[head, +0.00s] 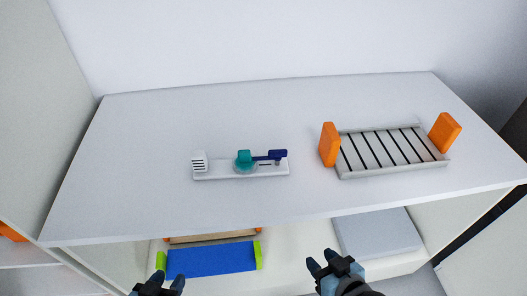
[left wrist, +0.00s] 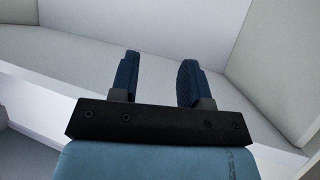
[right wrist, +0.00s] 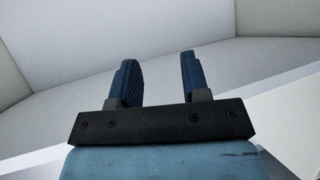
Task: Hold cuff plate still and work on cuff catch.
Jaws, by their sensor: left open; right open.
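The cuff plate (head: 215,174) is a white strip lying on the bench top, left of centre in the head view. On it stand a slotted white block at the left end, a teal round part (head: 243,160) near the middle, and a dark blue lever, which looks like the cuff catch (head: 270,156), reaching to the right. My left gripper (head: 158,282) is open and empty, below the front edge of the bench in the head view. My right gripper (head: 322,264) is open and empty, also in front of the edge. Both wrist views show spread fingers with nothing between them.
A grey slatted rack (head: 392,150) with orange end blocks (head: 328,145) stands on the bench to the right. Below the top are a blue box with green ends (head: 212,260) and a grey box (head: 376,233). The bench top (head: 150,130) is otherwise clear.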

